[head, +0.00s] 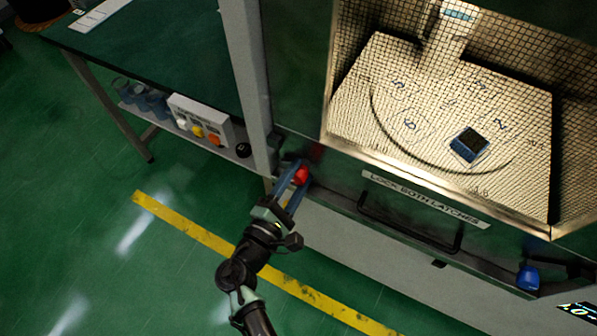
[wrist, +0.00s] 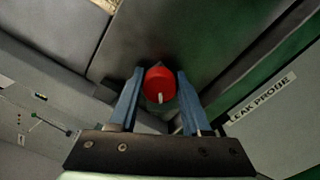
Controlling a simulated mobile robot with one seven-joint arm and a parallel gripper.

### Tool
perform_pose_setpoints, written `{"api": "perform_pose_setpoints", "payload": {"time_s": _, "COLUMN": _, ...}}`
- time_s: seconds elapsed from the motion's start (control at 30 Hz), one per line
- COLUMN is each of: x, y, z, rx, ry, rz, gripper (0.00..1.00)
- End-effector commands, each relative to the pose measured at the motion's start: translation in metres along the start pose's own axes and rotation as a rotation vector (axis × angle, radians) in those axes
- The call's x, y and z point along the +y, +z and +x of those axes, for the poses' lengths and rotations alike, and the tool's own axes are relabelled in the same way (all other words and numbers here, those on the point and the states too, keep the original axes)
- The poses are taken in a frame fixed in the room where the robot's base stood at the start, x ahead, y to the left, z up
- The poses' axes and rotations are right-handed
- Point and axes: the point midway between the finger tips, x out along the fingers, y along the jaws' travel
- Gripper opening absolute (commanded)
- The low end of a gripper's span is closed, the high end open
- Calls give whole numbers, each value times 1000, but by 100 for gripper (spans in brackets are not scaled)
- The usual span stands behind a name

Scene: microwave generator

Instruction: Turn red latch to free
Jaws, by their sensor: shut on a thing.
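In the wrist view my gripper (wrist: 158,90) is shut on the knob, one finger on each side. The latch's base behind the knob is mostly hidden.
A blue latch (head: 528,278) is at the right end of the door. Between them are a dark handle (head: 410,225) and a "LOCK BOTH LATCHES" label (head: 425,199). A shelf with a control box (head: 200,122) stands left. Green floor with a yellow line (head: 230,250) lies below.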

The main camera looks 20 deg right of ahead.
Motion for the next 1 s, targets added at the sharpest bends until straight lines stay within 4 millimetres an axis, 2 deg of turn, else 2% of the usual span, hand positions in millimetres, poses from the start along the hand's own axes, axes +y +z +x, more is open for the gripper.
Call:
{"api": "perform_pose_setpoints", "payload": {"time_s": 0.4, "x": 3, "y": -4, "z": -2, "rx": 13, "ry": 8, "rz": -212, "gripper": 0}}
{"api": "perform_pose_setpoints", "payload": {"time_s": 1.0, "x": 2, "y": -5, "z": -2, "rx": 14, "ry": 8, "rz": -254, "gripper": 0}}
